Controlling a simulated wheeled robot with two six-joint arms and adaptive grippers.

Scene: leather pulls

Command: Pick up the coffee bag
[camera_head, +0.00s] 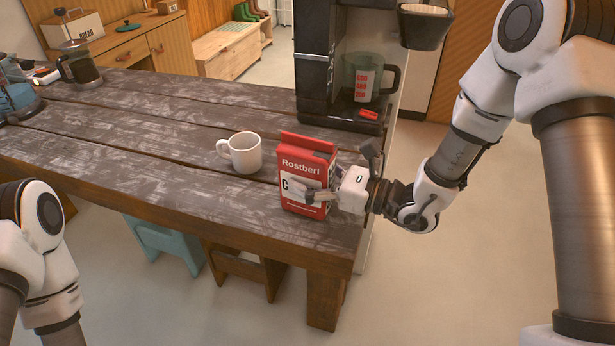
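The coffee bag (305,165) is a red upright pack with a pale label and the word "Rostberl", near the front right corner of the wooden table. My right gripper (322,190) is at the bag from the right. One finger lies across the lower front of the bag, over its label. The other finger is mostly hidden behind the bag's right side, so I cannot tell whether the grip is closed. The bag looks to be at table level; any small gap under it is not clear. My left arm shows at the left edge, its gripper out of view.
A white mug (246,153) stands just left of the bag on the table (150,150). A black coffee machine (325,70) with a glass jug (364,77) stands behind it. A coffee pot (79,66) is at the far left. Stools (165,240) sit below the front edge.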

